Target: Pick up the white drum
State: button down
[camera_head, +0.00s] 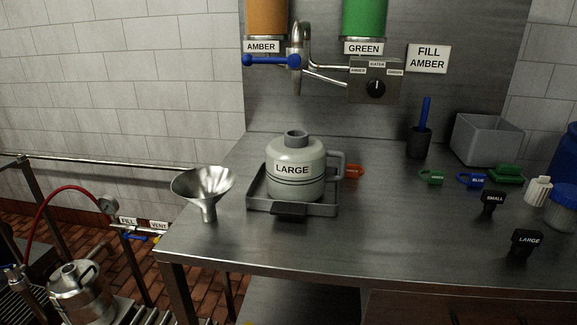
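The off-white drum-shaped container (296,185) labelled LARGE stands upright in a shallow dark grey tray (322,209) on the steel table. It has a short grey neck on top, dark bands around its body and a grey handle on its right side. The neck looks open, but I cannot see inside. My gripper is not in this view.
A steel funnel (203,186) stands at the table's left edge. A blue-handled tap (296,62) hangs above the container. Colored tags, a grey bin (487,139) and black LARGE (526,243) and SMALL (492,203) pieces occupy the right. The table front is clear.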

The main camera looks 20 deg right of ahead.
aim_at(297, 160)
jog(key=i+j, duration=0.15)
jog(key=j, duration=0.2)
jog(key=i+j, duration=0.2)
jog(key=j, duration=0.15)
jog(key=i+j, duration=0.15)
jog(key=j, duration=0.2)
jog(key=i+j+z, duration=0.15)
jog(key=z, duration=1.85)
jog(key=i, duration=0.95)
